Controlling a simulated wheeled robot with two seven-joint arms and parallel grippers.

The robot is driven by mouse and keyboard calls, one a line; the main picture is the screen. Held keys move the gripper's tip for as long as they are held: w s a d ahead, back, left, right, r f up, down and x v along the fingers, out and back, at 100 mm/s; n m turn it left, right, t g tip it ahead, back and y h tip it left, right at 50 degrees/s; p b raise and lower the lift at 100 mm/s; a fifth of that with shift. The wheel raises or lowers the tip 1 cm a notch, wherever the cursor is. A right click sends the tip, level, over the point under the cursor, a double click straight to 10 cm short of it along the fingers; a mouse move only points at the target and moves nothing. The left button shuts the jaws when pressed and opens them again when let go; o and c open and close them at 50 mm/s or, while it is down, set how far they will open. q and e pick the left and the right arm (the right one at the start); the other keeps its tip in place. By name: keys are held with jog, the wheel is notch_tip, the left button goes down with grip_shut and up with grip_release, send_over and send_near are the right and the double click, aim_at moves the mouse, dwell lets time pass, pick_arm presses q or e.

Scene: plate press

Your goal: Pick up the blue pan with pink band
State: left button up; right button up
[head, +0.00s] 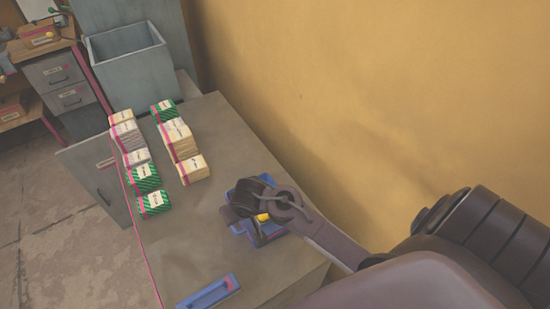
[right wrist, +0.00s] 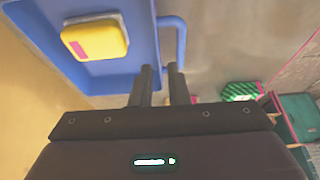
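A blue pan-like piece with a pink patch (head: 209,291) at its right end lies at the table's near edge in the head view. A second blue pan (head: 240,228) lies farther up the table, partly hidden under my right gripper (head: 252,205). In the right wrist view this blue pan (right wrist: 115,68) holds a yellow block with a pink stripe (right wrist: 93,38); no pink band shows on the pan's visible part. My right gripper's fingers (right wrist: 160,75) are close together at the pan's side handle (right wrist: 182,40); whether they grip it is unclear. My left gripper is out of view.
Two rows of green, white and tan boxes (head: 180,139) stand on the table (head: 190,245). A grey open bin (head: 128,60) stands beyond the far end. A yellow wall (head: 380,110) runs along the right side. The table's middle left is clear.

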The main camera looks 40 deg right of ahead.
jog(key=shift+d+f, duration=0.15)
jog(key=shift+f, duration=0.1)
jog(key=shift+a+x, duration=0.2)
jog(key=shift+x, duration=0.75)
jog(key=shift+w+f, duration=0.3)
jog(key=x, duration=0.3)
jog(key=shift+d+f+p, duration=0.25)
jog(key=shift+p, duration=0.15)
jog(key=shift+w+f, duration=0.2)
jog(key=shift+f, duration=0.1)
jog(key=shift+w+f, duration=0.1)
jog(key=shift+f, duration=0.1)
grip_shut()
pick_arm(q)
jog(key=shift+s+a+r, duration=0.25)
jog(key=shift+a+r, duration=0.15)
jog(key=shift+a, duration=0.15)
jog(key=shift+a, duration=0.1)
